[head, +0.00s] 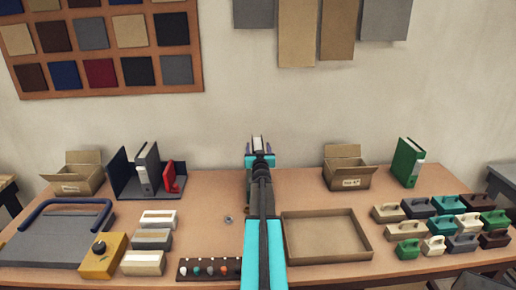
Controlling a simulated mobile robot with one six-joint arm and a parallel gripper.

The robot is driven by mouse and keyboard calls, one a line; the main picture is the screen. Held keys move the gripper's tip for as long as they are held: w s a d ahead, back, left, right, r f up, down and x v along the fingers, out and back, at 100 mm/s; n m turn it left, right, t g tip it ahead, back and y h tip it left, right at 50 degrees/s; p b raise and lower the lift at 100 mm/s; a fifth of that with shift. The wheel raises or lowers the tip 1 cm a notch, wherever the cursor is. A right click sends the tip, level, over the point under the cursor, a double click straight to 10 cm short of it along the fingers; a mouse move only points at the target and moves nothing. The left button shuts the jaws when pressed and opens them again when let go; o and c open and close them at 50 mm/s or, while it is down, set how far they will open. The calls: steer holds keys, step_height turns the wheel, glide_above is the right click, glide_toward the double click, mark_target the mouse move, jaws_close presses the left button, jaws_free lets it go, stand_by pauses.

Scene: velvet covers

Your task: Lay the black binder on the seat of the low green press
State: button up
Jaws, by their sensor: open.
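My gripper (260,149) is raised at the middle back of the table, in front of the wall, with its jaws open. A pale piece shows between its fingers; I cannot tell if it is part of the gripper. A dark grey binder (146,170) with a pale spine label stands upright in a dark rack (119,179) at the back left, beside a smaller red one (171,178). A green binder (408,162) stands at the back right. I see no clearly black binder. No large green press shows; several small handled blocks stand at right, including a low green one (408,249).
A grey flat device (55,242) with a blue bar lies at left, near a yellow block (97,256) and several pale blocks. Open cardboard boxes (73,178) (347,174) stand at the back. A shallow empty tray (325,236) lies right of my arm.

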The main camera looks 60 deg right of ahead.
steer(key=b+v, duration=0.2)
steer(key=v, duration=1)
steer(key=shift+s+a, duration=0.15)
steer(key=shift+a, duration=0.1)
stand_by(1.1)
